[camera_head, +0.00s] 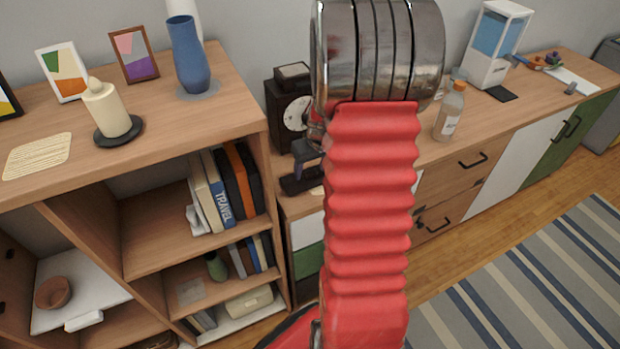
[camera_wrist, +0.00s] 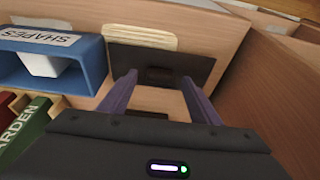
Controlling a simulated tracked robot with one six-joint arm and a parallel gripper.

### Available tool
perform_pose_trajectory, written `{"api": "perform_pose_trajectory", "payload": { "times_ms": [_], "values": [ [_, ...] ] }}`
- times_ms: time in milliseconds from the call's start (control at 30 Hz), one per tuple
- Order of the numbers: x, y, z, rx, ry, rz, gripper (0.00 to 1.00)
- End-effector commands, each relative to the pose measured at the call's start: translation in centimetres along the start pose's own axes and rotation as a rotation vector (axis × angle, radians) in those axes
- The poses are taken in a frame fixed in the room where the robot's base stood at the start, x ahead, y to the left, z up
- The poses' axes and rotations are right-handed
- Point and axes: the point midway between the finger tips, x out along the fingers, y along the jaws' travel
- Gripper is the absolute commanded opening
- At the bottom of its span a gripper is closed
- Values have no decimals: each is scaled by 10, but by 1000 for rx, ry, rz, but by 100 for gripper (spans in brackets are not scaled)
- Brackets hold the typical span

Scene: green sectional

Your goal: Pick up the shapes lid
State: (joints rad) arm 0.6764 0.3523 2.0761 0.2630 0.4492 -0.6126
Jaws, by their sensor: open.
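My gripper (camera_wrist: 158,80) shows in the wrist view with its two purple-grey fingers apart. A blue box-like thing (camera_wrist: 88,62) with a white label reading "SHAPES" is at the upper left, left of the fingers. A white piece shows inside its opening. I cannot tell which part of it is the lid. A dark grey panel (camera_wrist: 192,64) with a darker slot lies beyond the fingertips; whether they touch it is unclear. In the head view my red-sleeved arm hides most of my gripper, and I cannot make out the blue thing there.
In the wrist view, red and green books (camera_wrist: 35,112) stand at lower left and a wooden wall (camera_wrist: 265,100) is close on the right. In the head view, a bookshelf (camera_head: 235,110) is at left, with a candle (camera_head: 106,108) and blue vase (camera_head: 188,58) on top. A bottle (camera_head: 450,112) stands right.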

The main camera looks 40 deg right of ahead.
Motion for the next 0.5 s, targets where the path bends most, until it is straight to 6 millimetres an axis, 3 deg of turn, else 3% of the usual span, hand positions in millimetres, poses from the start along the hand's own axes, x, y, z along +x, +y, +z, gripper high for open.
{"api": "perform_pose_trajectory", "payload": {
  "times_ms": [500],
  "values": [
    [7,0,0,0,1,1,57]
  ]
}}
